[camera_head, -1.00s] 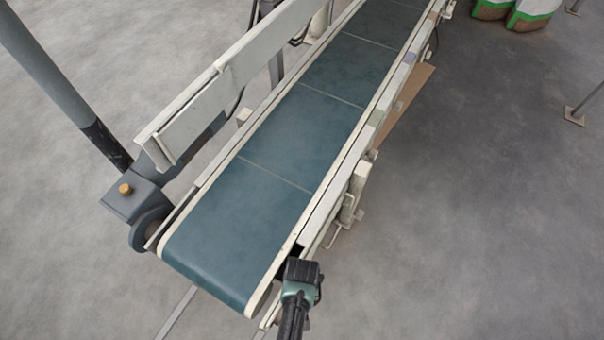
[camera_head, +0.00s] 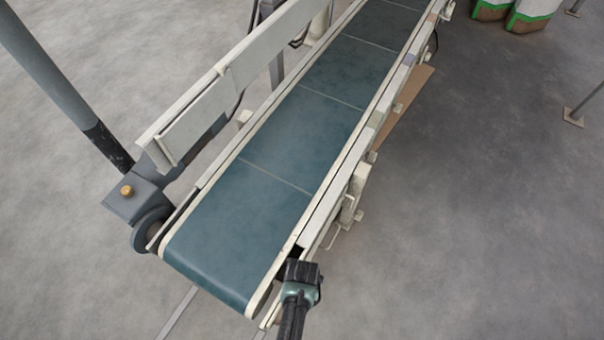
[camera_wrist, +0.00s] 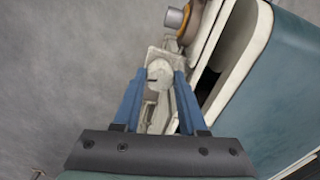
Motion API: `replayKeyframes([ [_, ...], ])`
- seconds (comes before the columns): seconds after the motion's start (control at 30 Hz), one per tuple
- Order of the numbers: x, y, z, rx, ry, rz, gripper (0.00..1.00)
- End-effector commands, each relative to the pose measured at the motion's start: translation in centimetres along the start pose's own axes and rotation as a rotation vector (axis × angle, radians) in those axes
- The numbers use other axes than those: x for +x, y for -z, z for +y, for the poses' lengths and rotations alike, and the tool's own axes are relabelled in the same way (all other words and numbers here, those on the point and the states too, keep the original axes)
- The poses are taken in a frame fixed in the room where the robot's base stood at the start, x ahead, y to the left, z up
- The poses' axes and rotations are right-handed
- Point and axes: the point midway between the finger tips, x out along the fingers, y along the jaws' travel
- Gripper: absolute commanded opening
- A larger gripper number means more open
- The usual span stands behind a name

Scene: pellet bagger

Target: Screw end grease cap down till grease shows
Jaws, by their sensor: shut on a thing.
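A round, pale grey cap (camera_wrist: 158,71), which I take as the end grease cap, shows in the wrist view at the near end of the conveyor frame. My gripper (camera_wrist: 159,76) has its two blue fingers on either side of this cap, shut on it. A short dark mark shows low on its face. No grease can be made out around it. In the head view my gripper (camera_head: 302,272) is at the conveyor's near right corner, and its dark wrist hides the cap.
The blue-green conveyor belt (camera_head: 235,225) runs away from me, its pale side rail (camera_head: 325,206) close beside my gripper. A yellow ring with a grey cylinder (camera_wrist: 174,18) sits just beyond the cap. A grey drive box (camera_head: 137,200) stands left.

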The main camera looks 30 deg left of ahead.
Motion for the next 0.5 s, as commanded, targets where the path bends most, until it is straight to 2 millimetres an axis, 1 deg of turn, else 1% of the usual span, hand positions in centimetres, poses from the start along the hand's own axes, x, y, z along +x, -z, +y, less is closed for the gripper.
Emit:
replayKeyframes([
  [0.07, 0.03, -0.04, 0.04, 0.0, -0.001, -0.001, 0.0],
  [0.1, 0.03, -0.04, 0.03, 0.0, -0.001, -0.001, 0.48],
  [0.23, 0.03, -0.04, 0.03, -0.001, 0.0, -0.001, 0.71],
  [0.5, -0.04, -0.01, 0.01, -0.001, 0.0, 0.0, 0.71],
])
